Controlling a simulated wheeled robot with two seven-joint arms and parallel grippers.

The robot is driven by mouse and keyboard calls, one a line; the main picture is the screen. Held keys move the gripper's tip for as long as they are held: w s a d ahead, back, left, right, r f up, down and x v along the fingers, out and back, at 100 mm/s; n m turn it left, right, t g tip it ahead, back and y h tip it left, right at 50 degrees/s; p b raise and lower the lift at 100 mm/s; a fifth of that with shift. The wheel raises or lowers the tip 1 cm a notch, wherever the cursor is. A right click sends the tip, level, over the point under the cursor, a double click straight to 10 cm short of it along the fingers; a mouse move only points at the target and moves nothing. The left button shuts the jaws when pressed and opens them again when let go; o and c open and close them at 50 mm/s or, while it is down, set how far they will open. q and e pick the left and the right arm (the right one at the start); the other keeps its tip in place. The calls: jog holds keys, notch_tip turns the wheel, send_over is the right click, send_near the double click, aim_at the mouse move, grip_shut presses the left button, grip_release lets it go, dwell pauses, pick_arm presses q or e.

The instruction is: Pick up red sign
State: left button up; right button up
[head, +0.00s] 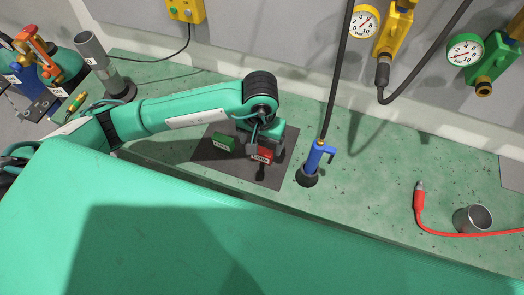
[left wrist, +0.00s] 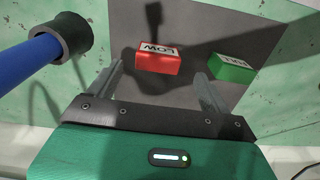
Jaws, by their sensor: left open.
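The red sign (head: 262,156) lies on a dark mat (head: 213,153) on the green bench. It is a small red block with a white label, and in the left wrist view the red sign (left wrist: 158,62) reads "LOW". A similar green sign (head: 224,142) lies to its left on the mat; it also shows in the left wrist view (left wrist: 232,68). My left gripper (head: 262,148) is over the mat, close to the red sign. In the left wrist view my left gripper (left wrist: 161,84) is open, with the red sign ahead between its fingers, not gripped. My right gripper is not in view.
A blue tool (head: 314,160) with a hose stands in a black holder right of the mat. A red cable (head: 420,200) and a metal cup (head: 472,218) are farther right. A grey tube (head: 93,50) stands at the left. Gauges hang on the wall.

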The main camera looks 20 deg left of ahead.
aim_at(262, 150)
pick_arm(q)
jog(key=shift+f, duration=0.1)
jog(key=shift+f+p, duration=0.3)
jog(key=shift+p, duration=0.15)
notch_tip(262, 150, down, 4)
jog(key=shift+d+r+p, duration=0.1)
jog(key=shift+d+p, duration=0.05)
jog(key=shift+p, duration=0.9)
jog(key=shift+f, duration=0.3)
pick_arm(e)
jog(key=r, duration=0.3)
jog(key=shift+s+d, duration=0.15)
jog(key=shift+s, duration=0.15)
pick_arm(q)
jog(key=shift+c, duration=0.2)
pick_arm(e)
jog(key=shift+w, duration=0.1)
pick_arm(q)
jog(key=c, duration=1)
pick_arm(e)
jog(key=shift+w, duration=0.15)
